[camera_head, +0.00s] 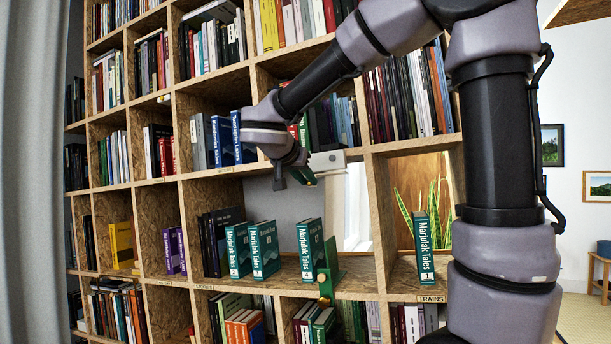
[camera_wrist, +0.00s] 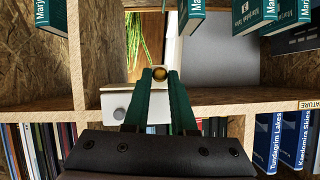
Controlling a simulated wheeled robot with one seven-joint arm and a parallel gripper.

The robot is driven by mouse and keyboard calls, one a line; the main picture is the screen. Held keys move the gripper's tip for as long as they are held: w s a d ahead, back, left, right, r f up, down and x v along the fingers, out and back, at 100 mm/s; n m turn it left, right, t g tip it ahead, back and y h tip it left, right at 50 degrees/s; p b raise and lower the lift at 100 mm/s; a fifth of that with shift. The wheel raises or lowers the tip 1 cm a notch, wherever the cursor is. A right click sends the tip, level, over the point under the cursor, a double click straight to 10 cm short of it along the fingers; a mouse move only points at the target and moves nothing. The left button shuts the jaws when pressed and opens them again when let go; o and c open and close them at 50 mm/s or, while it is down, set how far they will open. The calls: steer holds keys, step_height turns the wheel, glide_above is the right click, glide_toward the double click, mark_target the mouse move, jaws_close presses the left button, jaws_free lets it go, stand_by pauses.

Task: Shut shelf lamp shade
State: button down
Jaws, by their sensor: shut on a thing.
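The shelf lamp appears as a small white fixture (camera_head: 327,160) with a round grey knob, at the front edge under the shelf board. In the wrist view, which looks upside down, its white body (camera_wrist: 112,100) is beside my fingers. I cannot clearly tell the shade from the body. My gripper (camera_wrist: 160,76) has its two green fingers drawn together at the tips on a small round brass knob (camera_wrist: 160,73). In the head view my gripper (camera_head: 307,178) is just left of the white fixture, below the board. The contact is hidden there.
Teal Marjulak Tales books (camera_head: 264,249) stand on the shelf below, with another book (camera_head: 425,248) to the right. A green upright piece (camera_head: 328,268) with a brass ball stands at that shelf's front. Blue books (camera_head: 222,141) stand above left. A plant (camera_head: 405,215) shows behind the right compartment.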

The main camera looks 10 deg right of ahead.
steer(key=shift+f+t+h, duration=0.25)
steer(key=shift+t+h, duration=0.05)
steer(key=shift+t, duration=0.4)
steer(key=c, duration=0.7)
jaws_free()
steer(key=shift+d, duration=0.1)
steer(key=shift+c, duration=0.2)
steer(key=v, duration=1)
steer(key=shift+s+a, duration=0.25)
steer(key=shift+s, duration=0.05)
steer(key=shift+d, duration=0.1)
